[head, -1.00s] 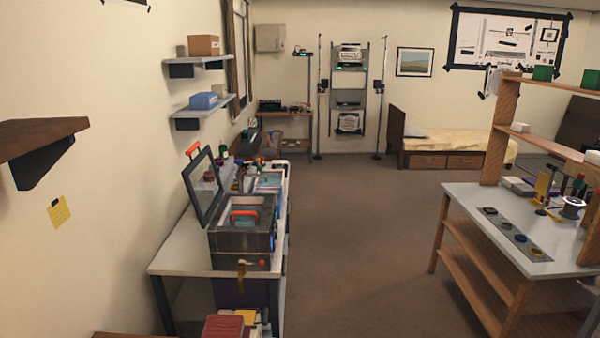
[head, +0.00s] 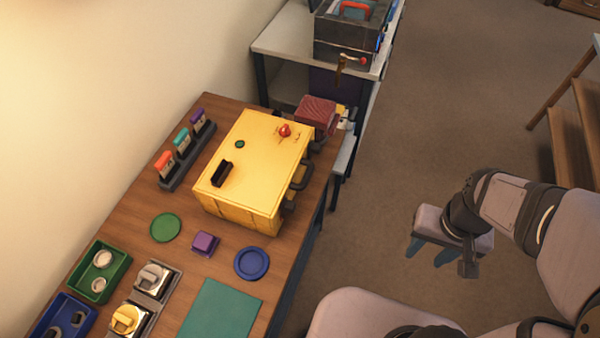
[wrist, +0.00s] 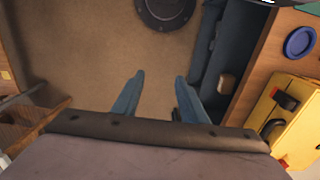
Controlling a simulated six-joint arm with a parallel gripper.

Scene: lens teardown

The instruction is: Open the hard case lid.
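The yellow hard case (head: 255,165) sits on the wooden table, its lid shut. A black handle (head: 301,176) and dark latches are on its right side, and a small red knob and a black block are on its lid. The case also shows at the right edge of the wrist view (wrist: 292,122). My gripper (head: 428,250) hangs over the floor to the right of the table, well apart from the case. In the wrist view its two blue fingers (wrist: 158,85) are spread with nothing between them.
The wooden table (head: 120,215) also bears a green disc (head: 166,228), a blue disc (head: 252,263), a purple block (head: 205,243), a teal mat (head: 220,312), a green tray (head: 122,272) and a rack of coloured items (head: 173,183). Open floor (head: 440,120) lies right of the table.

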